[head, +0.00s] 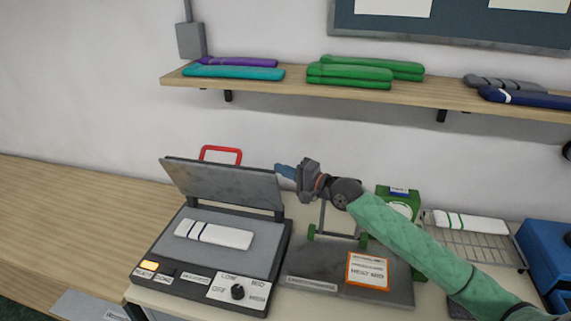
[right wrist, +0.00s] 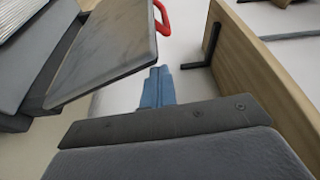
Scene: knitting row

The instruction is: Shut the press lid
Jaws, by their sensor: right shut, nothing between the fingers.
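The press (head: 165,275) stands on the table at left centre in the head view. Its grey lid (head: 222,184) is raised, with a red handle (head: 220,150) at its top edge. A folded white cloth with dark stripes (head: 214,235) lies on the lower plate. My right gripper (head: 284,171) is shut and empty, just right of the lid's upper right corner. In the right wrist view the blue fingertips (right wrist: 158,85) are together, close to the lid (right wrist: 110,45) and the red handle (right wrist: 163,18). I cannot tell whether they touch the lid. My left gripper is not in view.
A wall shelf (head: 420,95) with folded coloured cloths runs above the press. Right of the press are a grey board with an orange-edged card (head: 367,270), a green box (head: 400,200), a wire rack (head: 480,247) and a blue bin (head: 552,250). Table left of the press is clear.

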